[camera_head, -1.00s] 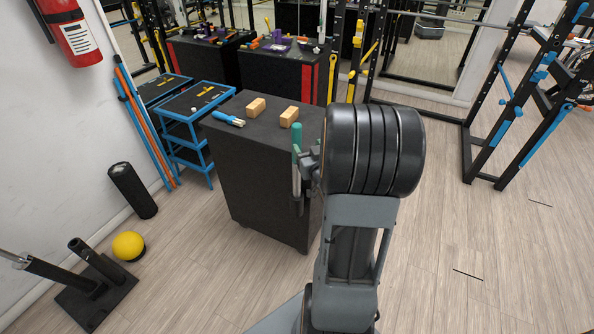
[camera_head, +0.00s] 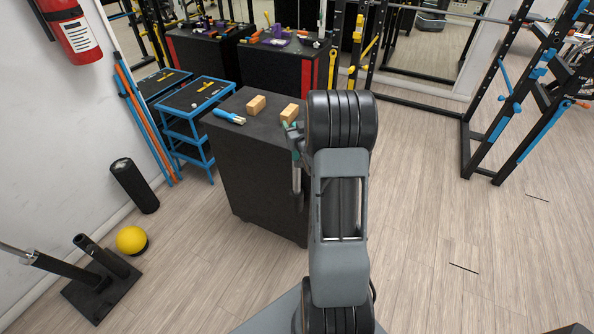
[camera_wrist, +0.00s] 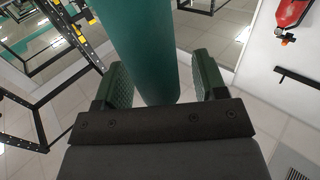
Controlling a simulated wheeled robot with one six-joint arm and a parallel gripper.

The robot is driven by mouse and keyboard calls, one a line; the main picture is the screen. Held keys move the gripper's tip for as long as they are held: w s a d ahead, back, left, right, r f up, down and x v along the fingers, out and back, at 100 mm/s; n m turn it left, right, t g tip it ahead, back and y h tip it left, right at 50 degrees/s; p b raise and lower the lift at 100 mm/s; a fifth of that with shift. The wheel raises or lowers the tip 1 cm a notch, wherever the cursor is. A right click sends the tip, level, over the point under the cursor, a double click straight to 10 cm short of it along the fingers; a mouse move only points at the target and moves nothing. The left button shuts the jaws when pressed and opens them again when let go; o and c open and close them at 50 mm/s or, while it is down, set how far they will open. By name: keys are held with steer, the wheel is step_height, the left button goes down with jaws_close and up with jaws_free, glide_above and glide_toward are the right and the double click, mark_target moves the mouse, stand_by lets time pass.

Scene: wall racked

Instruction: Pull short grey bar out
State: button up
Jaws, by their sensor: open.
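A short upright bar (camera_head: 297,182) stands against the right side of the black cabinet, grey below with a teal upper end. Its top rises a little above the cabinet top. My gripper (camera_head: 296,146) is at the bar's upper part, partly hidden by my arm. In the wrist view a thick teal cylinder (camera_wrist: 143,45), which looks like the bar's teal end, runs between the two green-padded fingers of my gripper (camera_wrist: 158,85). The fingers are open, with a gap visible on the right of the cylinder. What holds the bar's lower end cannot be made out.
The black cabinet (camera_head: 256,175) carries two wooden blocks (camera_head: 256,105) and a blue-handled brush (camera_head: 228,117). A blue-framed cart (camera_head: 197,100) stands left of it. A black rack (camera_head: 490,110) is at the right.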

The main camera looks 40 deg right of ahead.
steer(key=shift+w+d, duration=0.15)
steer(key=shift+w, duration=0.35)
steer(key=shift+c, duration=0.3)
jaws_close()
